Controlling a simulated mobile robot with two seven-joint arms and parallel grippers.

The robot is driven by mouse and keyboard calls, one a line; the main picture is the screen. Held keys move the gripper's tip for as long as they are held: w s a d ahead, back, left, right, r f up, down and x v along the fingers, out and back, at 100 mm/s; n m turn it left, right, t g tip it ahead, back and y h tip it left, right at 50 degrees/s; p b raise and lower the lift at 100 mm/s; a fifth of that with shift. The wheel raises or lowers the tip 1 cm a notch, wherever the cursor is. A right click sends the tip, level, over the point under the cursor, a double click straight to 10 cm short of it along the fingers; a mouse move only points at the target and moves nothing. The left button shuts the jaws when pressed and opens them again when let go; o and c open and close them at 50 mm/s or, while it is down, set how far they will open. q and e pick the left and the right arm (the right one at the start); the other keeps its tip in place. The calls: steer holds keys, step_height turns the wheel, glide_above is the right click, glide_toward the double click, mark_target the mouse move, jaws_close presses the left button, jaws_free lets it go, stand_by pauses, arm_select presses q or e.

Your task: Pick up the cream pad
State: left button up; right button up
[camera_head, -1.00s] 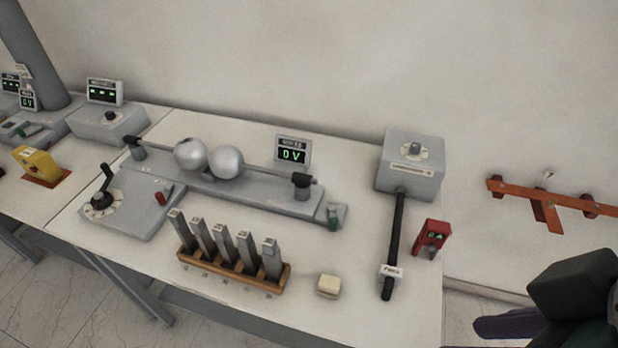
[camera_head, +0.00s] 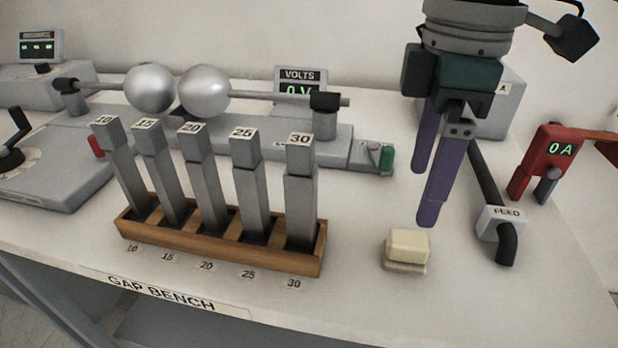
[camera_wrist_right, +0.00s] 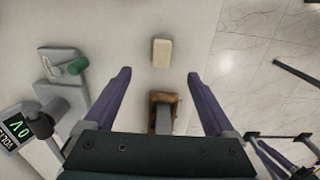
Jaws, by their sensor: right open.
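The cream pad (camera_head: 407,246) is a small pale block on the white bench top, near its front edge, right of the wooden rack. In the right wrist view the cream pad (camera_wrist_right: 162,53) lies ahead of the fingertips, between their lines. My right gripper (camera_head: 424,196) points down above the bench, just behind and above the pad, with its purple fingers apart and nothing between them. The wrist view shows the right gripper (camera_wrist_right: 159,75) open and empty.
A wooden rack (camera_head: 220,250) holds several numbered grey blocks left of the pad. The black feed cable (camera_head: 487,180) and red ammeter (camera_head: 545,160) are on the right. Two metal spheres (camera_head: 204,91) sit behind. Bare bench lies around the pad.

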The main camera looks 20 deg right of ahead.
mark_target(410, 237)
steer(key=f+b, duration=0.1)
steer(key=f, duration=0.9)
steer(key=shift+s, duration=0.2)
jaws_close()
stand_by(0.4)
steer(key=shift+r, duration=0.15)
step_height(410, 237, up, 20)
steer(key=p, duration=0.3)
steer(key=shift+p, duration=0.4)
